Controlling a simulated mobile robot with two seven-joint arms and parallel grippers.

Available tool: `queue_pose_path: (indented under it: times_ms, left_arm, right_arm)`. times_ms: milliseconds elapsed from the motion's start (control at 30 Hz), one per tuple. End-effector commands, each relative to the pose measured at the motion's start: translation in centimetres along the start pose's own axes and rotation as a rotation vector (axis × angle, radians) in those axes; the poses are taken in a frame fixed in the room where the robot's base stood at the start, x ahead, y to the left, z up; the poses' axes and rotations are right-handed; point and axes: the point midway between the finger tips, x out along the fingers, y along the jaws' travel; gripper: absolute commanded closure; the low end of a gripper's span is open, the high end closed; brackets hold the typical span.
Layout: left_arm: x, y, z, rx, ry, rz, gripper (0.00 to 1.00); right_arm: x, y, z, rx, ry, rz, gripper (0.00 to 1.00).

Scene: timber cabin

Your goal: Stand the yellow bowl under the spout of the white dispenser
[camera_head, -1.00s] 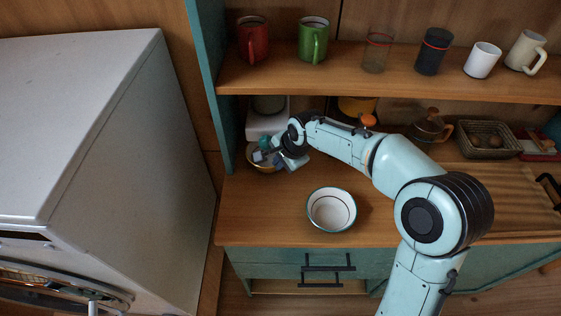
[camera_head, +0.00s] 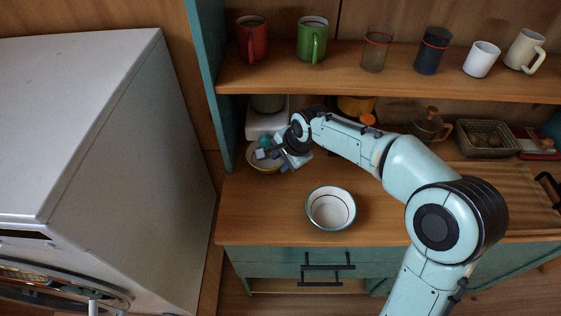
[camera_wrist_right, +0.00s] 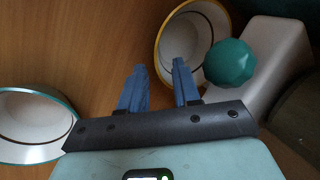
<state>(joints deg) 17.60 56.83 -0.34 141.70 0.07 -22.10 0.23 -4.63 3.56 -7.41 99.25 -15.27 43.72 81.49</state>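The yellow bowl (camera_head: 254,163), white inside with a yellow rim, stands upright on the counter at the foot of the white dispenser (camera_head: 262,124). In the right wrist view the bowl (camera_wrist_right: 166,36) lies beside the green knob (camera_wrist_right: 230,63) and the pale body of the dispenser (camera_wrist_right: 280,45). The spout itself is not clear to see. My right gripper (camera_head: 272,160) is open at the bowl's near right side. Its blue fingers (camera_wrist_right: 160,84) are apart, one over the bowl's inside and one outside the rim. My left gripper is out of view.
A white bowl with a teal rim (camera_head: 331,209) stands on the open counter, right of the gripper. The shelf (camera_head: 400,80) with several cups hangs above. A teal side panel (camera_head: 226,130) is close on the left. A teapot (camera_head: 428,128) and basket (camera_head: 488,139) stand farther right.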

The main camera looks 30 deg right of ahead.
Motion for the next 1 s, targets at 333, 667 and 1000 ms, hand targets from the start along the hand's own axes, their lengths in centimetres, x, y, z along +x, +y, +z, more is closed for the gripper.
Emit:
queue_pose_path:
  times_ms: [333,667,1000]
  left_arm:
    - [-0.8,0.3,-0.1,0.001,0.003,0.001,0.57]
    - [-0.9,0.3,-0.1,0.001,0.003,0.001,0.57]
    - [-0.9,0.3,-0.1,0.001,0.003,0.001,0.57]
  right_arm:
    - [-7.4,-0.1,0.0,-0.001,0.001,-0.003,0.68]
    - [-9.3,0.0,0.0,-0.001,0.000,0.001,0.68]
    - [-9.3,0.0,0.0,0.000,0.000,0.001,0.68]
